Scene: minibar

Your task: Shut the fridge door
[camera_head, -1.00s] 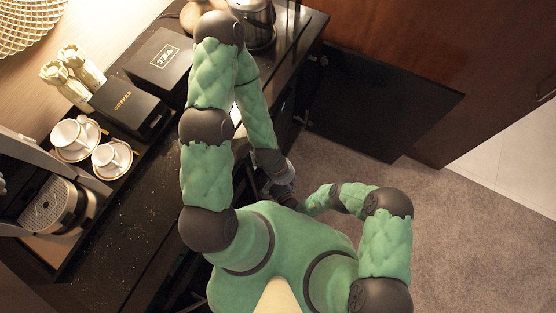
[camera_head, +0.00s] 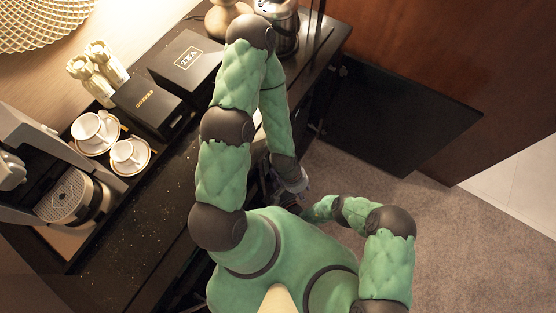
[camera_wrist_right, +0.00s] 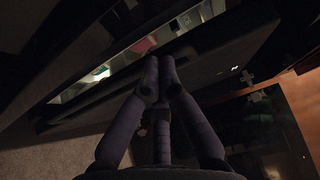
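In the right wrist view, a lit strip of fridge interior (camera_wrist_right: 140,48) with small coloured items shows past a long dark edge. A dark slab that looks like the fridge door (camera_wrist_right: 205,72) lies along that strip, leaving a gap. My right gripper (camera_wrist_right: 160,62) has its fingers together, tips over the slab by the gap; contact cannot be judged. In the head view my left gripper (camera_head: 288,201) is low beside the counter, small and dark, its fingers unclear. My right gripper is mostly hidden there, close to the left one.
A dark open panel (camera_head: 395,118) stands out from the cabinet at right, by a brown wooden wall (camera_head: 430,50). The black counter (camera_head: 160,215) holds a coffee machine (camera_head: 70,195), cups, boxes (camera_head: 185,60) and a metal pot (camera_head: 282,25). Carpet (camera_head: 450,240) is clear at right.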

